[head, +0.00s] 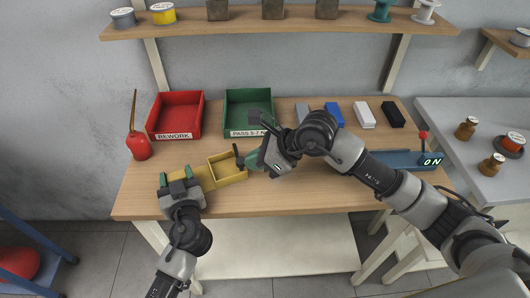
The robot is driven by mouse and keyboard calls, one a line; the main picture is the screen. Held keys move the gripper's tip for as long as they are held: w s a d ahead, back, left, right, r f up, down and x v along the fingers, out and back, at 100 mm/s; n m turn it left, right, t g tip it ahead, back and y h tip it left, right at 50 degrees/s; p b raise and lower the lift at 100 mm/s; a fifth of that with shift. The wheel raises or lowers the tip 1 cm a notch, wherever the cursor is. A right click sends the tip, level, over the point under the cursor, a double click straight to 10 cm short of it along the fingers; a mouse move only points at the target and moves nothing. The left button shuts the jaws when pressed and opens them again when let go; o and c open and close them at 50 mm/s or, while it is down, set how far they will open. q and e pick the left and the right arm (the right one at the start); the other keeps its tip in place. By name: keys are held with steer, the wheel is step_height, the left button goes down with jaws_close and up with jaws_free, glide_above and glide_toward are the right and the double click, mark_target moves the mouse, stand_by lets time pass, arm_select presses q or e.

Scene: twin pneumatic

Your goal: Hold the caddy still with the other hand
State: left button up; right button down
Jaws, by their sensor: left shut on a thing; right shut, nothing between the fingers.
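The yellow caddy (232,178) sits on the wooden bench, left of the middle, with an open compartment at its right end. My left gripper (177,178) is shut on the caddy's left part and hides some of it. My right gripper (262,152) is shut and empty, just right of the caddy and apart from my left gripper. A small dark upright piece shows at the caddy's right end; I cannot tell whether it belongs to the caddy. The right gripper's fingertips are hard to make out.
A red REWORK tray (174,112) and a green PASS tray (248,104) stand behind. A red oil can (139,146) is at the left. Several blocks, including a blue one (334,114), line the back right. A blue device reading 0 N (405,159) is at the right. The bench front is clear.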

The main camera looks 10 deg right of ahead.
mark_target(239, 163)
steer(key=shift+m, duration=0.3)
steer(key=a, duration=0.4)
steer(key=shift+s+a, duration=0.3)
steer(key=shift+w+d, duration=0.15)
steer(key=shift+w+d, duration=0.35)
steer(key=shift+w, duration=0.15)
steer(key=s+d+r, duration=0.6)
steer(key=s+d, duration=0.1)
steer(key=s, duration=0.1)
steer(key=shift+s+d+r, duration=0.3)
steer(key=shift+d+r, duration=0.05)
steer(key=shift+w, duration=0.1)
